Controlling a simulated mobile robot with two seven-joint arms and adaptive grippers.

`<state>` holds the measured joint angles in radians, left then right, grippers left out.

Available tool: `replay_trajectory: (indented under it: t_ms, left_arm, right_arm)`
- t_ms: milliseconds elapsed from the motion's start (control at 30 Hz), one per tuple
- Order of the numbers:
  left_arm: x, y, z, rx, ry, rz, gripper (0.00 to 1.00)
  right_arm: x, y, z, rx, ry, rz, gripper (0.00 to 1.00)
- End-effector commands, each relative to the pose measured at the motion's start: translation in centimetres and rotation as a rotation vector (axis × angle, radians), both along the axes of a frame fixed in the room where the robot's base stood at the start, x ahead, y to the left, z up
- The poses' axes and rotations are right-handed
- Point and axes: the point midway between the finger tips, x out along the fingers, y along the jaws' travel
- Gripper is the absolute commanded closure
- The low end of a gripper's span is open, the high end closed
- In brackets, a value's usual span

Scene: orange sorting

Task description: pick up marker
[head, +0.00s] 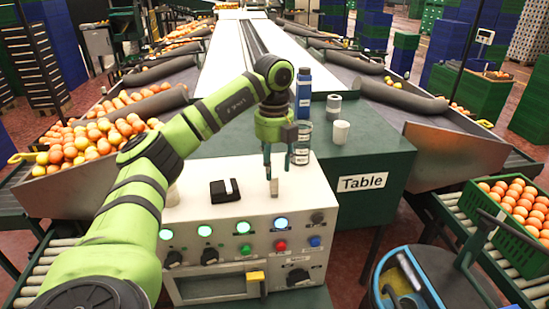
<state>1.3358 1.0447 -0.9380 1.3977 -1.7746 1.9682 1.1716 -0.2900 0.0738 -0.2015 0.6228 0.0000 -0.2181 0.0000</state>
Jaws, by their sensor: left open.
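I cannot clearly make out a marker in the head view. My left gripper (277,165) points down over the top of the white control box, its fingers open. A small light-grey upright piece (274,187) shows at the fingertips; I cannot tell whether it is part of the gripper or a separate object. A black object with a white strip (224,191) lies on the box to the left of the gripper. My right gripper is not in view.
A blue bottle (303,94), a glass jar (301,154), a grey roll (334,105) and a white cup (341,133) stand behind the gripper. The control box (203,261) has lit buttons and knobs. A green table (382,158) is behind. A crate of oranges (479,213) is right.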

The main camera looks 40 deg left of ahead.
Motion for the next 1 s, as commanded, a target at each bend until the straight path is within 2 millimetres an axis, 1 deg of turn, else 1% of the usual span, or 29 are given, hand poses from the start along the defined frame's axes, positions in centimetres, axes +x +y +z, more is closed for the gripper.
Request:
replay_trajectory:
  t_ms: [33,100,200,267,367,433,600,700,833,1000]
  left_arm:
    - [0.0,0.0,0.0,0.0,0.0,-0.001,0.52]
    - [0.0,0.0,0.0,0.0,0.0,-0.001,0.52]
    - [0.0,0.0,-0.2,-0.001,0.001,-0.001,0.52]
    - [0.0,0.0,-0.5,0.0,0.001,-0.001,0.52]
    - [-0.1,0.0,-1.6,0.001,0.004,-0.001,0.52]
    - [-0.1,0.0,-2.7,0.001,0.006,-0.001,0.52]
    - [-0.1,0.0,-5.1,0.001,0.003,-0.001,0.52]
    - [-0.1,0.0,-6.2,0.001,0.003,-0.001,0.52]
    - [0.0,0.0,-7.0,0.001,0.001,-0.001,0.52]
    - [0.0,0.0,-7.2,0.0,0.0,-0.001,0.52]
  right_arm:
    - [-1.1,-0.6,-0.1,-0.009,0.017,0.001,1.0]
    - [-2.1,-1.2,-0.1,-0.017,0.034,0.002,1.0]
    - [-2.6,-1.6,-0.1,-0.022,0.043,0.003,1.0]
    - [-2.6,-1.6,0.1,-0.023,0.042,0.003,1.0]
    - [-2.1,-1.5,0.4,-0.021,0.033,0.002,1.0]
    - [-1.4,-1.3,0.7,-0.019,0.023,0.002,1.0]
    - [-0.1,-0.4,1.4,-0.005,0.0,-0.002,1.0]
    - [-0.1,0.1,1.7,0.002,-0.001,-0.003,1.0]
    - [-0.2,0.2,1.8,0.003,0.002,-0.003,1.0]
    - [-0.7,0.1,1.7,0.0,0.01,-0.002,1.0]
